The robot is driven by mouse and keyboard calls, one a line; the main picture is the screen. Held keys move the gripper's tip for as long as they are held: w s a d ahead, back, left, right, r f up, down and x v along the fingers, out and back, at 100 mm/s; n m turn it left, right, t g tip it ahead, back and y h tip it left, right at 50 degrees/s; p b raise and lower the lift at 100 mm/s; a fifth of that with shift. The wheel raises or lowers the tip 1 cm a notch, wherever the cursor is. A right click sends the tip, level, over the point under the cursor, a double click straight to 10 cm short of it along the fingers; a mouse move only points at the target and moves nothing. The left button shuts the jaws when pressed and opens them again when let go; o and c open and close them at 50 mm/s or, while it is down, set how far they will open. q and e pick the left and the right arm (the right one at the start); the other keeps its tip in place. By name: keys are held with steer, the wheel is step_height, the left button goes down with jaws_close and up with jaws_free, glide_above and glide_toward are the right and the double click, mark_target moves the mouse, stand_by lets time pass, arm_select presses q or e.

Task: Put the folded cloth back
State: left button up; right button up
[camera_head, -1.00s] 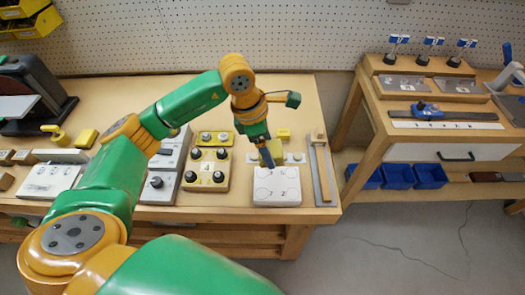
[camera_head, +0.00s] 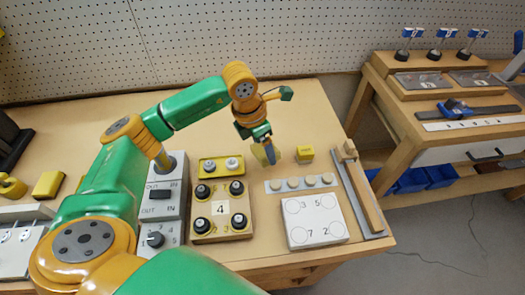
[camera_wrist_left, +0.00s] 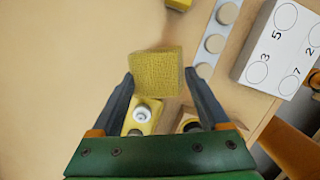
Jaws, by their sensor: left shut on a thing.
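The folded cloth (camera_wrist_left: 157,74) is a yellow, textured, block-like piece in the left wrist view. My left gripper (camera_head: 266,154) is shut on it, with one finger on each side. In the head view the gripper is over the bench, behind the strip of round discs, and the fingers mostly hide the cloth. Whether the cloth touches the bench top is hard to tell. My right gripper is not in view.
A small yellow block (camera_head: 305,154) stands just right of the gripper. Nearby are the disc strip (camera_head: 300,183), the white numbered block (camera_head: 316,221), the knob board marked 4 (camera_head: 222,210) and a yellow two-knob block (camera_head: 222,166). The bench behind is clear.

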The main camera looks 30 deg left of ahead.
mark_target(261, 149)
arm_select(q)
steer(key=x, duration=0.2)
steer(key=p+x, duration=0.1)
steer(key=shift+a+f, duration=0.35)
steer(key=shift+f, duration=0.45)
steer(key=o, duration=1.3)
steer(key=shift+r, duration=0.5)
steer(key=b+v, duration=0.1)
steer(key=v, duration=1)
steer(key=shift+s+r, duration=0.15)
steer(key=shift+r, duration=0.1)
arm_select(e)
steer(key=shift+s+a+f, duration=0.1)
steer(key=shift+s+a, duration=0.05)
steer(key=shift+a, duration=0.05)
